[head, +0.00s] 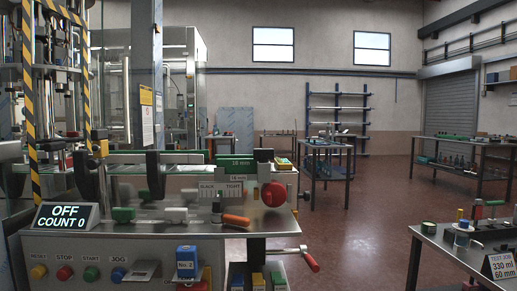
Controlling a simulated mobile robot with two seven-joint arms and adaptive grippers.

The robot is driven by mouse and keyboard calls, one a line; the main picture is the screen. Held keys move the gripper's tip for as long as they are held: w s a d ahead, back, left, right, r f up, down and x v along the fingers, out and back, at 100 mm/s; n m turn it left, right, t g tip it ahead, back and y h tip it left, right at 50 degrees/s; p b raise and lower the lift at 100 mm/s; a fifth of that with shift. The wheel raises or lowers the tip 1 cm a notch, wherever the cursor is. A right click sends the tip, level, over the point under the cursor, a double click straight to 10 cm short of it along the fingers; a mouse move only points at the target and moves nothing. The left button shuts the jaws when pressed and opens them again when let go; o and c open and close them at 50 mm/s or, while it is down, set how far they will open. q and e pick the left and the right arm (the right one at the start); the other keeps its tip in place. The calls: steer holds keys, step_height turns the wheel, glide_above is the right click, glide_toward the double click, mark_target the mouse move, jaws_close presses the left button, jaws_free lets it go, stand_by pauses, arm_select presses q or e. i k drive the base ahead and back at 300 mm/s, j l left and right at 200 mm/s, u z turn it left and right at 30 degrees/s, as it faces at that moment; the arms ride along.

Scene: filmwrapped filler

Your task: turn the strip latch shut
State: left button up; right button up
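I cannot tell for certain which part is the strip latch. On the filler bench (140,232), an orange lever (236,220) lies nearly flat, just below a small black-and-grey block (217,208). A large red knob (272,195) sits at the bench's right end. Neither of my grippers shows in the head view.
A display (66,217) reads OFF, COUNT 0, above several push buttons (64,273). A red-handled crank (308,259) sticks out right of the bench. A side table (450,250) at lower right holds a test jig sign (502,265). The floor between is clear.

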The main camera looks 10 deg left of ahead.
mark_target(263, 155)
steer(key=i+j, duration=0.7)
steer(key=i, duration=0.15)
steer(key=l+z, duration=0.05)
